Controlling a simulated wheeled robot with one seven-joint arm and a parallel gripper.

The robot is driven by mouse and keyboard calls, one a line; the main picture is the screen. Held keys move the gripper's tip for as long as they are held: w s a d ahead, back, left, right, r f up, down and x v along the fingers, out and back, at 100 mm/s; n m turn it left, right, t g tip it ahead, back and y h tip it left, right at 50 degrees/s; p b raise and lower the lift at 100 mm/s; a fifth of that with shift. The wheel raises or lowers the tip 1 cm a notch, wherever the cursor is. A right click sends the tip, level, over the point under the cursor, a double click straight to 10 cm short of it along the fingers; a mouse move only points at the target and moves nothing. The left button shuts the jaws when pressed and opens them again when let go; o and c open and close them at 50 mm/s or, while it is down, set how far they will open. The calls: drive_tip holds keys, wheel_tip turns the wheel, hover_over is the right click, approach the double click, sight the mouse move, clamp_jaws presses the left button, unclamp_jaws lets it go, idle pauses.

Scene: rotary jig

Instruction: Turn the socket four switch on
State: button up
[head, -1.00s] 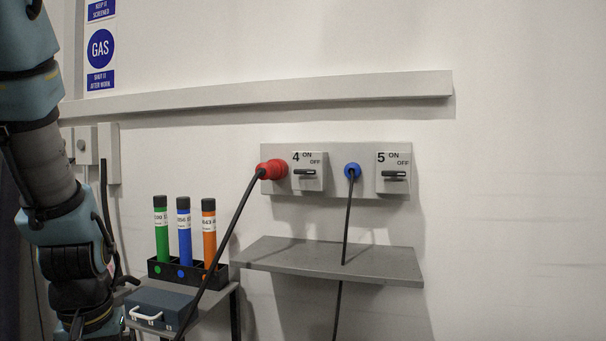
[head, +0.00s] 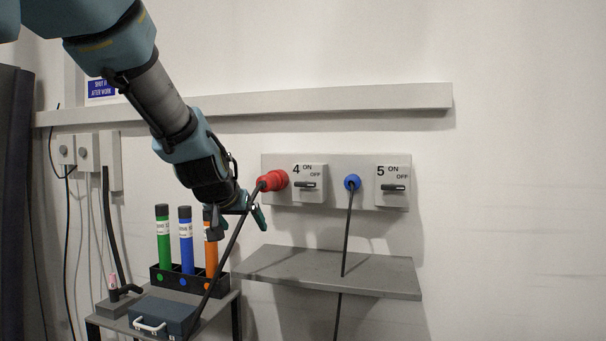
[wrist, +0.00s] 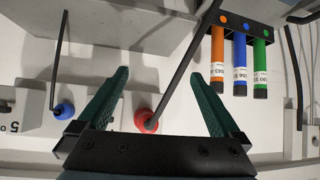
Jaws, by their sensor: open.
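The socket four switch (head: 306,185) is a dark lever lying roughly horizontal on a pale plate marked 4, ON and OFF, right of the red plug (head: 271,180). My gripper (head: 240,218) is open and empty, below and left of the red plug and apart from the switch. In the wrist view my gripper's green fingers (wrist: 160,76) are spread wide, with the red plug (wrist: 146,121) showing between them. I cannot make out the socket four switch in the wrist view; a finger seems to cover it.
A black cable (head: 232,243) hangs from the red plug close by my gripper. A blue plug (head: 352,182) and the socket five switch (head: 394,187) are to the right. A grey shelf (head: 335,272) juts out below. A rack (head: 160,277) of coloured tubes stands at lower left.

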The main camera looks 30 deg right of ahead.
sight(305, 182)
drive_tip(key=s+d+r+m+t+h+p, duration=0.1)
drive_tip(key=s+d+r+m+h, duration=0.15)
drive_tip(key=d+r, duration=0.9)
drive_tip(key=shift+n+h, duration=0.25)
drive_tip(key=shift+h, duration=0.2)
drive_tip(key=b+x, duration=0.2)
drive_tip(key=x, duration=0.1)
drive_tip(key=b+x, duration=0.2)
drive_tip(key=x, duration=0.2)
drive_tip(key=w+r+b+x, duration=0.1)
drive_tip(key=b+x, duration=0.2)
drive_tip(key=shift+w, duration=0.1)
drive_tip(key=shift+t, duration=0.3)
drive_tip(key=shift+c, duration=0.4)
drive_tip(key=shift+f, duration=0.1)
drive_tip(key=c, duration=1.2)
